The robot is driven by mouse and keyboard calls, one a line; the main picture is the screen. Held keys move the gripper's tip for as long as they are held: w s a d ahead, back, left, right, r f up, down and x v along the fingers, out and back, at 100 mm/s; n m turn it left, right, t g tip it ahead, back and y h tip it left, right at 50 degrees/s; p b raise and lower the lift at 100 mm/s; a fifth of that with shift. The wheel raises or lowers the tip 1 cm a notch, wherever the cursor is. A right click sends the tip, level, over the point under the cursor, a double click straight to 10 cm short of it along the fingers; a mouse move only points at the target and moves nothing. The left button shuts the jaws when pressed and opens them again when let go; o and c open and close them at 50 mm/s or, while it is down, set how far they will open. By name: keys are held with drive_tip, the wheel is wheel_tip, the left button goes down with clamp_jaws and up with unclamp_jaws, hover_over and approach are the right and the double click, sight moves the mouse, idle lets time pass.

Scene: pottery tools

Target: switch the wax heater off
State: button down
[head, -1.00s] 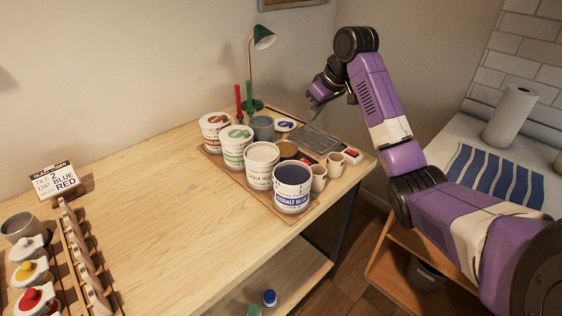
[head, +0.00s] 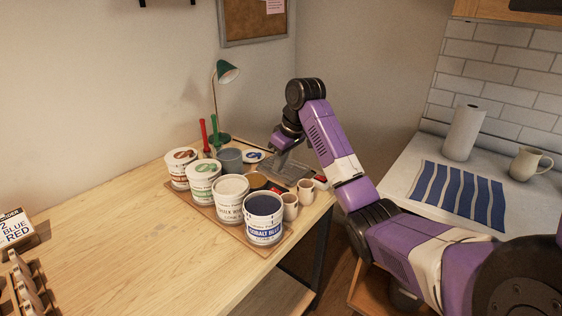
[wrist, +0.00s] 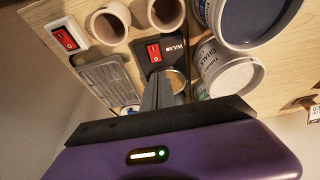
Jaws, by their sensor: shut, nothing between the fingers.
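The wax heater is a dark unit marked WAX with a red rocker switch (wrist: 153,52) on its face in the wrist view. In the head view its round brown top (head: 257,181) shows partly behind the white tub. My gripper (wrist: 160,78) is shut and empty, its fingers pointing toward the heater just short of the red switch in the picture. I cannot tell whether they touch the heater. In the head view my gripper (head: 279,152) is above the back of the table, over the grey ribbed plate (head: 285,170).
A second red switch (wrist: 68,35) sits on a white box beside the plate. Two small cups (wrist: 110,22) stand beside the heater. A green lamp (head: 227,73) stands behind.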

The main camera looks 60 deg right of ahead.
sight(272, 190)
drive_tip(key=x, duration=0.3)
drive_tip(key=p+x, duration=0.1)
drive_tip(key=x, duration=0.4)
drive_tip(key=shift+s+f, duration=0.2)
drive_tip(key=shift+f, duration=0.3)
drive_tip(key=shift+a, duration=0.1)
drive_tip(key=shift+w+f, duration=0.1)
drive_tip(key=shift+f, duration=0.15)
drive_tip(key=shift+p, duration=0.35)
drive_tip(key=shift+s+a+p, duration=0.2)
drive_tip(key=shift+s+p, duration=0.45)
drive_tip(key=shift+s, duration=0.25)
